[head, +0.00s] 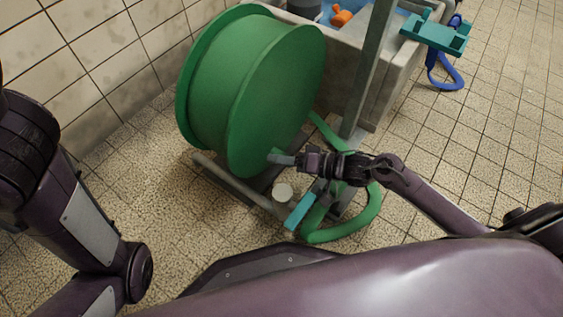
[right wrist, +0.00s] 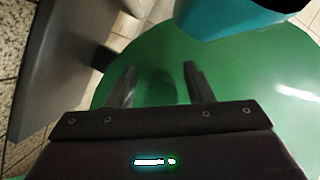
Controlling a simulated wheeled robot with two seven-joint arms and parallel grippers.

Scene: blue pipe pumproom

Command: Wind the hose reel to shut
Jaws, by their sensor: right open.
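The hose reel (head: 275,95) is a large green drum standing on a grey floor frame. Its flat green side also fills much of the right wrist view (right wrist: 255,100). A teal bar (head: 300,211) shows just below my right gripper (head: 278,158) in the head view. A teal block, perhaps the same part, shows at the top of the right wrist view (right wrist: 240,14). My right gripper is open, fingers apart, pointing at the reel's side. A darker green round patch lies between its fingers; I cannot tell whether they touch it. My left gripper is out of view.
A green hose loop (head: 365,222) lies on the tiled floor below my right forearm. A grey post (head: 367,70) stands behind the right gripper, before a concrete trough (head: 397,80). A teal bracket with a blue hose (head: 446,75) is at upper right. Floor at right is clear.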

